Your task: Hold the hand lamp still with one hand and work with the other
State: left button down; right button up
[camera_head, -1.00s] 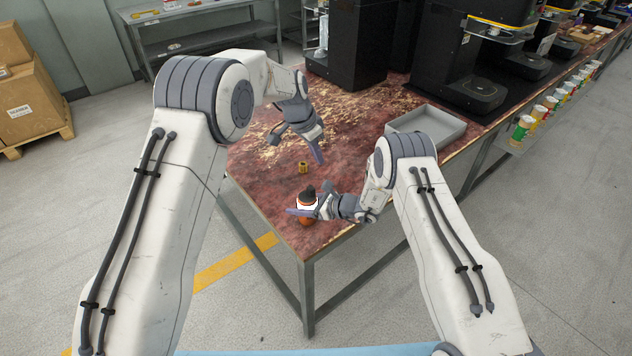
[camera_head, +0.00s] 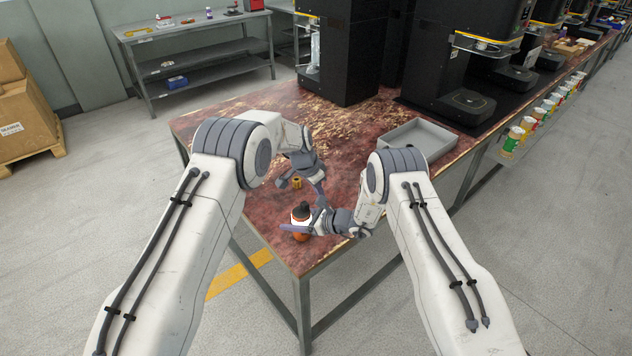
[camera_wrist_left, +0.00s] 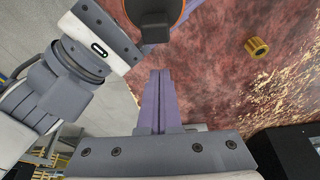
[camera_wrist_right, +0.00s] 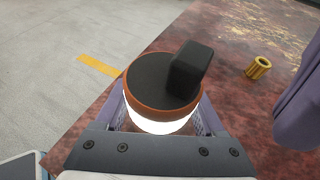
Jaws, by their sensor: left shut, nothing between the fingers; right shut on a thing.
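The hand lamp (camera_head: 301,214) stands upright near the table's front corner, with a dark cap, an orange rim and a bright white band. It fills the middle of the right wrist view (camera_wrist_right: 160,88). My right gripper (camera_head: 299,228) is shut on the lamp, with its fingers on either side of the white band. My left gripper (camera_head: 320,199) is shut and empty, just beside the lamp. In the left wrist view its closed fingers (camera_wrist_left: 160,78) point at the lamp's cap (camera_wrist_left: 153,18), apart from it. A small ribbed brass piece (camera_wrist_right: 258,67) lies on the table behind the lamp.
The worn red table (camera_head: 240,130) has free room behind the brass piece. A grey tray (camera_head: 420,138) sits at the right edge. Black machines (camera_head: 350,50) stand at the back. Several cups (camera_head: 512,140) line the right side.

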pick_arm(q)
jog(key=shift+s+a+r, duration=0.15)
jog(key=shift+s+a, duration=0.4)
jog(key=shift+a, duration=0.3)
jog(key=shift+s+a+r, duration=0.15)
jog(key=shift+s+a, duration=0.35)
jog(key=shift+a, duration=0.3)
jog(key=shift+s+a, duration=0.45)
jog(key=shift+a, duration=0.25)
jog(key=shift+s+a, duration=0.45)
jog(key=shift+a, duration=0.2)
jog(key=w+d, duration=0.3)
jog(key=d, duration=0.1)
notch_tip(320, 180, up, 10)
jog(key=f, duration=0.1)
send_over(302, 205)
jog(key=shift+r, duration=0.25)
